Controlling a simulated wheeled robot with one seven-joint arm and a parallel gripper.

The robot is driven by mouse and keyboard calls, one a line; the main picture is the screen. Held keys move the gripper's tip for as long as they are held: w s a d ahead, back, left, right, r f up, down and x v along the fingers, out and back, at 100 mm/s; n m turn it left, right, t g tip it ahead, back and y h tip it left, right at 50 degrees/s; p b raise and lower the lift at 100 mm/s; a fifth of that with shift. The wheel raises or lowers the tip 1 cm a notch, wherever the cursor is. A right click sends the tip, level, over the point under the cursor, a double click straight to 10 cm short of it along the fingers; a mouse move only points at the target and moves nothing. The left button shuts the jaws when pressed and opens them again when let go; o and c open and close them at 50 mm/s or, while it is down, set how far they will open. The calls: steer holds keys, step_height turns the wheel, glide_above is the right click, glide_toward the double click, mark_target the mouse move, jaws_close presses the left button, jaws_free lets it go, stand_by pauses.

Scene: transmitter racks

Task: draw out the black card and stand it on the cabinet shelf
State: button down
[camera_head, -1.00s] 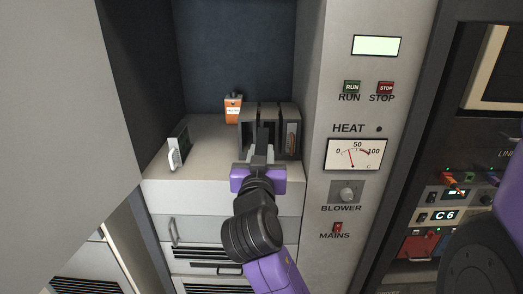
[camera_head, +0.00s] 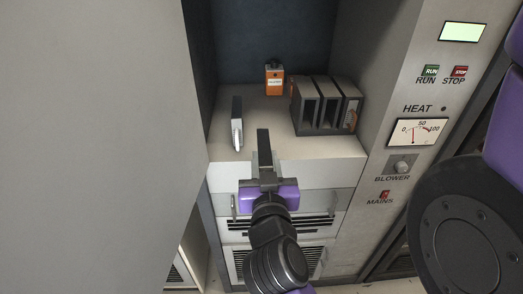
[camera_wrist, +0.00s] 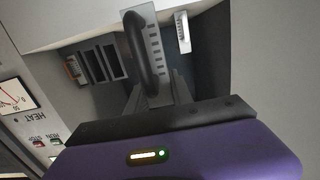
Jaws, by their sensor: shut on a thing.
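My gripper (camera_head: 263,181) is shut on the black card (camera_head: 264,150), which points away from me in front of the shelf edge, clear of the rack. In the wrist view, my gripper (camera_wrist: 158,98) holds the card by its black handle (camera_wrist: 143,50), with the grey slotted front plate (camera_wrist: 155,42) behind it. The dark card rack (camera_head: 326,112) stands on the cabinet shelf (camera_head: 268,140) to the right. Its left and middle slots look empty; a card with a brownish handle (camera_head: 350,118) sits in the right one.
Another dark card with a white front (camera_head: 237,125) stands on the shelf at the left. An orange box (camera_head: 274,79) stands at the back. Shelf space between that card and the rack is clear. A grey panel (camera_head: 100,130) fills the left; the meter cabinet (camera_head: 395,130) is at right.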

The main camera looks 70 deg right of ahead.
mark_target(263, 131)
stand_by(0.4)
steer(key=shift+r+p+x, duration=0.1)
steer(key=shift+p+x, duration=0.25)
steer(key=shift+x, duration=0.35)
steer(key=shift+r+p+x, duration=0.15)
steer(key=shift+p+x, duration=0.15)
steer(key=shift+x, duration=0.4)
steer(key=shift+r+p+x, duration=0.15)
steer(key=shift+p+x, duration=0.25)
steer(key=shift+x, duration=1.55)
steer(key=shift+r+p+x, duration=0.1)
steer(key=shift+p+x, duration=0.3)
steer(key=shift+x, duration=1.55)
steer(key=x, duration=1)
steer(key=shift+d+r, duration=0.25)
steer(key=shift+f+b, duration=0.8)
steer(key=shift+b, duration=0.2)
steer(key=c, duration=1)
jaws_free()
steer(key=shift+c, duration=0.2)
